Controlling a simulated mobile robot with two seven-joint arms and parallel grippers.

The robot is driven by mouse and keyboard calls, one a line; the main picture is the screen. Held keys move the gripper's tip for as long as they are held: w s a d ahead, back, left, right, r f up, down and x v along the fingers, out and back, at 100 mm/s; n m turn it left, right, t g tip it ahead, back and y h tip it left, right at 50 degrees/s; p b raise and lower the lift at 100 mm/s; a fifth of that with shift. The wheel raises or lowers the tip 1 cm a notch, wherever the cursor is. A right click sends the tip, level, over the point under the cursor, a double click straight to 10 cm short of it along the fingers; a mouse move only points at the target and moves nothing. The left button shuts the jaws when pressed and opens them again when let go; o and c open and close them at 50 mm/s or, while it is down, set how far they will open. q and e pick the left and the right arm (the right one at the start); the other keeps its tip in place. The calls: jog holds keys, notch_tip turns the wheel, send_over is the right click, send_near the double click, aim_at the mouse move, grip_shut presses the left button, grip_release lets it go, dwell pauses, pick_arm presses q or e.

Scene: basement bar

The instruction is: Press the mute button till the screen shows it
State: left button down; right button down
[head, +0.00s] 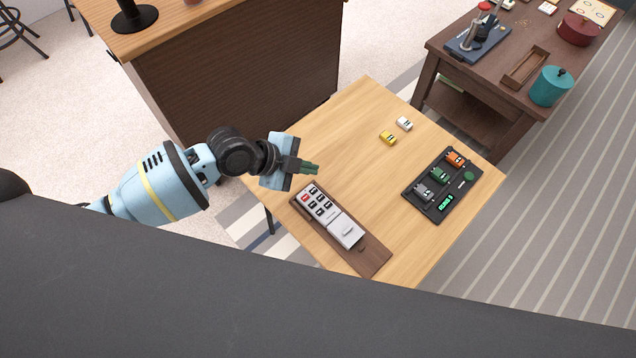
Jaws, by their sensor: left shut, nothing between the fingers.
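A white button panel (330,217) lies on a dark wooden board (372,260) at the table's near left edge. Its upper part carries several dark buttons and one red button (306,198). Lower down is a plain white part with a small dark mark (347,231). I cannot read any labels, so I cannot tell which button is mute. My left gripper (315,169) is shut and empty, above the table just beyond the panel's upper end. My right gripper is out of view.
The black tray (415,206) holds orange, green and grey toy cars. A yellow car (388,138) and a white car (404,124) stand on the light wooden table (345,125). A dark table with a teal pot (550,86) is behind right; a wooden counter is behind left.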

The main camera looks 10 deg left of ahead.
aim_at(313, 191)
pick_arm(q)
jog(key=shift+w+r, duration=0.25)
jog(key=shift+r, duration=0.05)
jog(key=shift+f, duration=0.15)
notch_tip(313, 191, down, 8)
jog(key=b, duration=0.6)
jog(key=shift+f, duration=0.25)
dwell(0.7)
dwell(1.0)
